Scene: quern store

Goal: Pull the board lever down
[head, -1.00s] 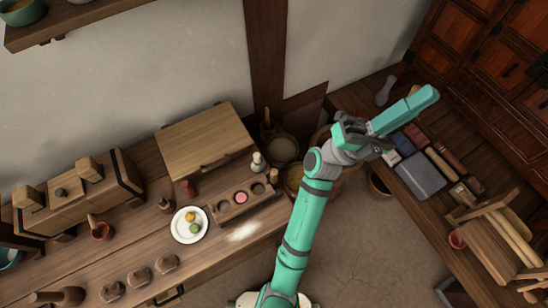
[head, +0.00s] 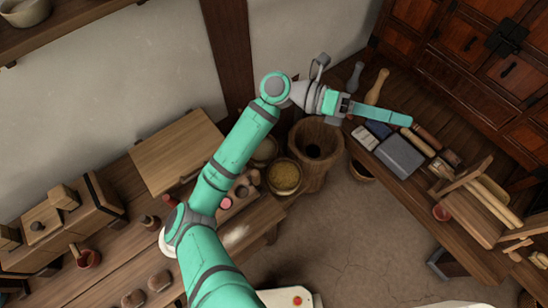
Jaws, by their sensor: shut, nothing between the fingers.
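I cannot pick out a board lever in the head view. My gripper (head: 402,118) is at the upper right, with its long teal fingers shut together and empty. It points right, and in the picture it lies over the back part of the right-hand bench (head: 465,265), near a grey block (head: 400,157) and a dark rolling-pin-like piece (head: 427,137). I cannot tell how high it is above them. My arm crosses the middle of the view and hides part of the left-hand worktop.
A wooden frame with rollers (head: 478,205) and a small red cup (head: 442,212) stand on the right-hand bench. A hollow wooden tub (head: 318,150) and a bowl of grain (head: 283,177) are near the middle. The floor (head: 350,235) between the benches is clear.

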